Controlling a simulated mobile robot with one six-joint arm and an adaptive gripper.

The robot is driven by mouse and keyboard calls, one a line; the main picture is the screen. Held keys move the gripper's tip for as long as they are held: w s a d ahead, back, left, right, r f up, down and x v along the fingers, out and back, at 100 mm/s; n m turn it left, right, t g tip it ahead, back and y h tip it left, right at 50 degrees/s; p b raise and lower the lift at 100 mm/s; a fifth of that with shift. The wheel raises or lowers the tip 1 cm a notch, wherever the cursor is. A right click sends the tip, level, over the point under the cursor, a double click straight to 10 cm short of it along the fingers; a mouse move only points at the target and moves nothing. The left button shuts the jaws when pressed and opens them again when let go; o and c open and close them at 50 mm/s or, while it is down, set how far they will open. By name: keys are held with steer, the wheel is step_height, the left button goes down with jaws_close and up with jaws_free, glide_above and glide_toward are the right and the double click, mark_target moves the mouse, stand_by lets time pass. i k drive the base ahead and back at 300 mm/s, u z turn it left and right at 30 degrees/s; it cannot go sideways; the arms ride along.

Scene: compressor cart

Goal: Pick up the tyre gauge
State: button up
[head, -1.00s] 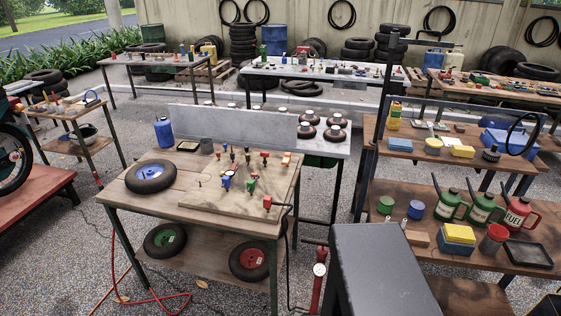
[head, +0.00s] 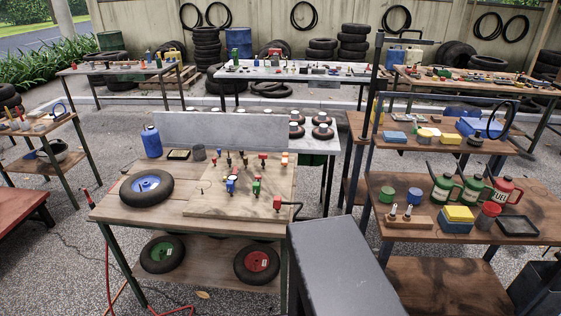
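I cannot make out the tyre gauge for certain among the small parts in the head view. The nearest wooden workbench (head: 165,216) has a raised wooden board (head: 213,202) on it. Several small red, blue, green and dark fittings stand on the board, including a blue one (head: 231,184), a green one (head: 256,187) and a red one (head: 277,202) at the front right corner. My gripper is not in view.
A wheel with a blue hub (head: 146,187) and a blue can (head: 152,141) share the bench. A wooden shelf unit (head: 428,272) with green cans (head: 442,188) and a red fuel can (head: 502,199) stands at right. Gravel floor (head: 55,255) is open at left.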

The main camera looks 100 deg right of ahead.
mark_target(285, 160)
steer(key=z, duration=0.9)
steer(key=k, duration=0.15)
steer(key=z, duration=2.3)
steer(key=i, duration=0.5)
steer(key=u, duration=0.05)
